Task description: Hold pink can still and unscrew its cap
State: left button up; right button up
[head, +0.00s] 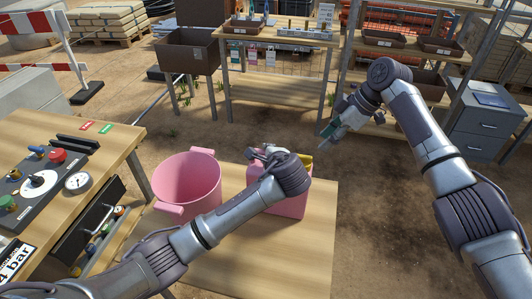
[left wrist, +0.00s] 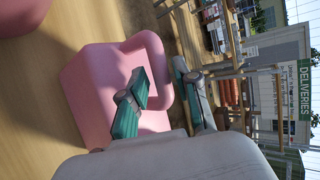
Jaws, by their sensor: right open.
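The pink can (head: 291,203) stands on the wooden table, partly hidden behind my left arm in the head view. Its yellow cap (head: 306,161) shows just beyond my left wrist. In the left wrist view the can (left wrist: 88,88) shows its looped handle (left wrist: 160,68). My left gripper (left wrist: 161,82) has one finger inside the loop and one outside, with the handle between them and no clear gap; the cap is not visible there. My right gripper (head: 333,132) is open and empty, beyond and right of the can, apart from it.
A pink bucket (head: 187,185) stands left of the can on the table (head: 318,250). A control bench (head: 112,150) with a gauge and knobs is at left. Shelving and a grey cabinet (head: 483,125) stand behind. The table's right front part is clear.

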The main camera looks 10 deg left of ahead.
pick_arm(q)
jog(key=shift+x, duration=1)
grip_shut()
dwell(0.4)
jog(key=shift+o, duration=1.4)
grip_release()
